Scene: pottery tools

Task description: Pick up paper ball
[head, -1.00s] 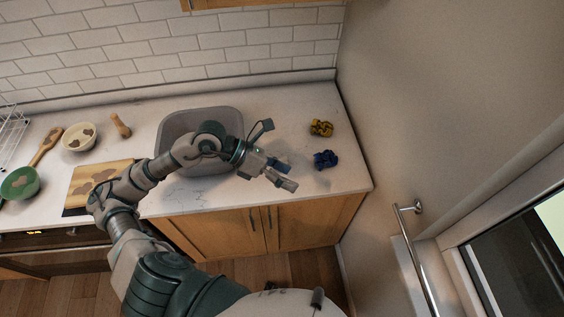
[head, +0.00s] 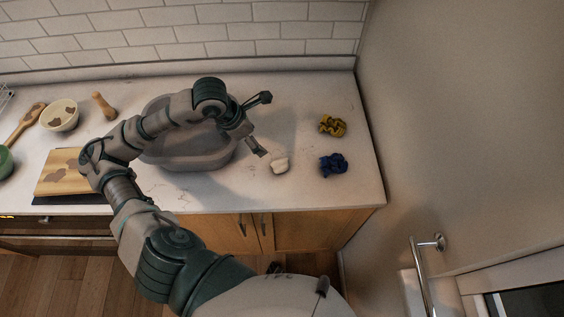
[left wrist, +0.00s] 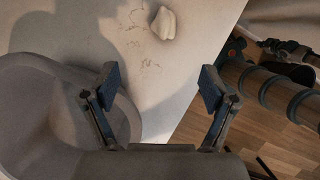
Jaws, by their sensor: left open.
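A small white paper ball (head: 280,165) lies on the pale counter near its front edge, to the left of the blue crumpled piece. It also shows at the top of the left wrist view (left wrist: 165,22). My left gripper (head: 262,123) is open and empty, raised above the counter to the upper left of the ball. In the left wrist view its two blue-padded fingers (left wrist: 160,80) stand wide apart, with the ball beyond them and not touching. My right gripper is not seen.
A blue crumpled piece (head: 333,165) and a yellow one (head: 332,125) lie to the right of the ball. A grey basin (head: 185,157) is under my arm. A wooden board (head: 62,175), a bowl (head: 60,115) and a wall (head: 440,130) bound the space.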

